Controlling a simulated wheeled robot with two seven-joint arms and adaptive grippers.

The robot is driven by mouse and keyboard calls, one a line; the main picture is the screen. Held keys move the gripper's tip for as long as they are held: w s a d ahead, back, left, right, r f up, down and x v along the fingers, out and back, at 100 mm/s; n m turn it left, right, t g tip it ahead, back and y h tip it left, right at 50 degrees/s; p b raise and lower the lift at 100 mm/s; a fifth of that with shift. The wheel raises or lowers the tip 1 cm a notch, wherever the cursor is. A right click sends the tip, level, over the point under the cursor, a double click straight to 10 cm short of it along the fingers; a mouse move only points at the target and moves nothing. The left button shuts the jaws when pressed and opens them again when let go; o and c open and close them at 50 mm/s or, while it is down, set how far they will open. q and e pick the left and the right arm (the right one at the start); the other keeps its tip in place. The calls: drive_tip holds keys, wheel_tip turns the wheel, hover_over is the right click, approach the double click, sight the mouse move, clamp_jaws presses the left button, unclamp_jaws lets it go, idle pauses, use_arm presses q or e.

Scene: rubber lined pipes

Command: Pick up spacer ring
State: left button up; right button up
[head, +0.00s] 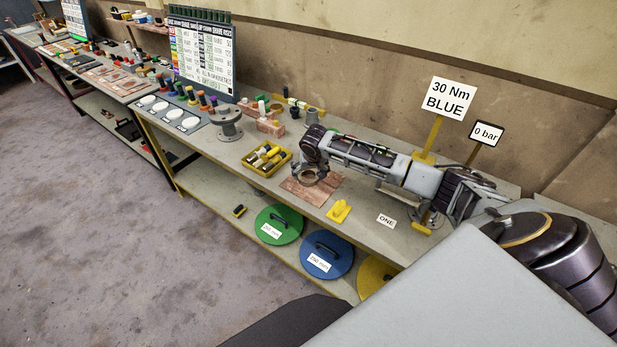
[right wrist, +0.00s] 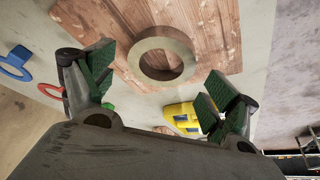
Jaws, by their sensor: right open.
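The spacer ring (right wrist: 165,40) is a flat brownish ring lying on a reddish wooden board (right wrist: 110,20) in the right wrist view. My right gripper (right wrist: 160,92) is open and empty, its green-padded fingers spread wide. The ring lies beyond the fingertips, roughly between them across the picture, and the fingers do not touch it. In the head view my right arm reaches in from the right over the bench, with the right gripper (head: 312,173) low above the wooden board (head: 325,190); the gripper partly hides the ring area there. My left gripper is not in view.
A yellow tray of cylinders (head: 267,158) stands left of the board, a grey flanged pipe (head: 227,125) behind it. A yellow stand (head: 339,211) is in front right. Signs (head: 447,100) rise behind my arm. Green (head: 279,225) and blue (head: 327,256) discs are on the lower shelf.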

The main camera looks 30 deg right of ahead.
drive_tip(key=shift+x, duration=1.5)
drive_tip(key=shift+a, duration=0.15)
drive_tip(key=shift+c, duration=0.2)
drive_tip(key=c, duration=1.2)
drive_tip(key=shift+o, duration=0.2)
drive_tip(key=shift+r, duration=0.15)
wheel_tip(320, 180, up, 10)
drive_tip(key=shift+b, duration=0.4)
wheel_tip(320, 180, up, 5)
drive_tip(key=p, duration=0.6)
hover_over(308, 177)
drive_tip(key=s, duration=0.1)
drive_tip(key=shift+s+a, duration=0.2)
drive_tip(key=shift+a, duration=0.1)
